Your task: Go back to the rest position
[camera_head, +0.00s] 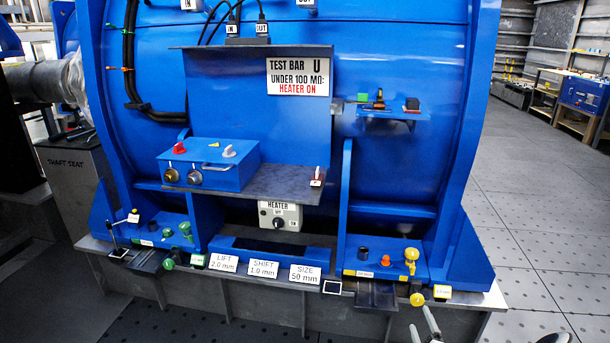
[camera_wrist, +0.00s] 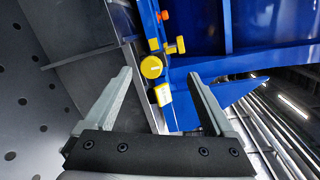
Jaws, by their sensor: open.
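My gripper (camera_wrist: 160,75) is open, with nothing between its two grey fingers in the wrist view. In the head view my gripper (camera_head: 420,319) shows at the bottom edge, right of centre, in front of the steel base plate. The yellow round knob (camera_wrist: 151,67) appears between and beyond the fingertips in the wrist view. In the head view the same yellow knob (camera_head: 417,299) is at the front edge of the right foot, just above the fingers. I cannot tell the exact gap between fingers and knob.
A large blue motor housing (camera_head: 400,170) fills the middle. A blue control box (camera_head: 222,166) sits on a dark shelf (camera_head: 290,184). A HEATER switch box (camera_head: 281,216) is below. White LIFT, SHIFT and SIZE signs line the front. Open floor (camera_head: 540,260) lies to the right.

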